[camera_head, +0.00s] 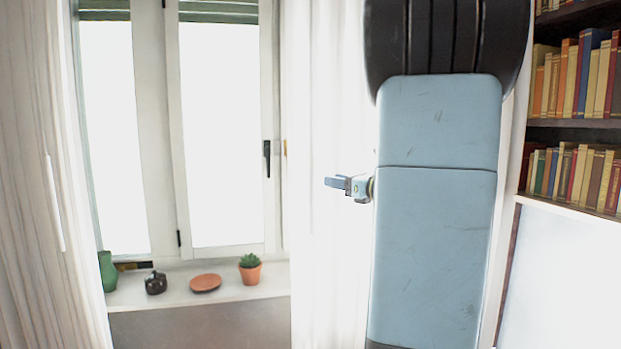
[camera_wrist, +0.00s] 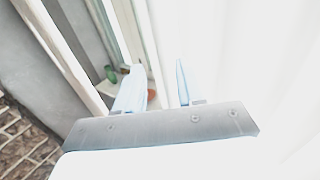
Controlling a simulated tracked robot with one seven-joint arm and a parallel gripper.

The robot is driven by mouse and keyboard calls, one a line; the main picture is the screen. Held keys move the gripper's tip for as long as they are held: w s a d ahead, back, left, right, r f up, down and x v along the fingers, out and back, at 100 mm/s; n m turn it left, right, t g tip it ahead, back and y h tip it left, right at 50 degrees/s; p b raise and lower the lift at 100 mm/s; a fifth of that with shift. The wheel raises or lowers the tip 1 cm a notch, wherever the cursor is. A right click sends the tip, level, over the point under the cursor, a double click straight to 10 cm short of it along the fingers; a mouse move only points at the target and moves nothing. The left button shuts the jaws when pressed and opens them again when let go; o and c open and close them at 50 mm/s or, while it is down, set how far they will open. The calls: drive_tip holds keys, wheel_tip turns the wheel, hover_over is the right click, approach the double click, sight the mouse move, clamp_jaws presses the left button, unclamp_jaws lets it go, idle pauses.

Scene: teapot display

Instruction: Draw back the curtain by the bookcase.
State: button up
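The white curtain by the bookcase (camera_head: 325,90) hangs in folds right of the window in the head view, partly hidden behind my arm. It seems to be the pale cloth filling the right of the wrist view (camera_wrist: 260,60). My gripper (camera_head: 330,183) is in front of this curtain at mid height, its fingers pointing left. In the wrist view my gripper (camera_wrist: 159,66) has its two fingers apart, with the window side and sill showing between them and no cloth visible there. Whether a finger touches the curtain cannot be told. The bookcase (camera_head: 573,122) stands at the right.
A second curtain (camera_head: 25,170) with a pale upright rod (camera_head: 54,205) hangs at the left. The sill (camera_head: 225,294) holds a green vase (camera_head: 107,271), a dark pot (camera_head: 155,283), a terracotta dish (camera_head: 205,283) and a potted cactus (camera_head: 250,270). A window handle (camera_head: 267,158) sticks out.

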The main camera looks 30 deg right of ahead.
sight(311, 177)
drive_tip(key=x, duration=1)
clamp_jaws()
drive_tip(key=shift+f, duration=0.1)
idle(0.3)
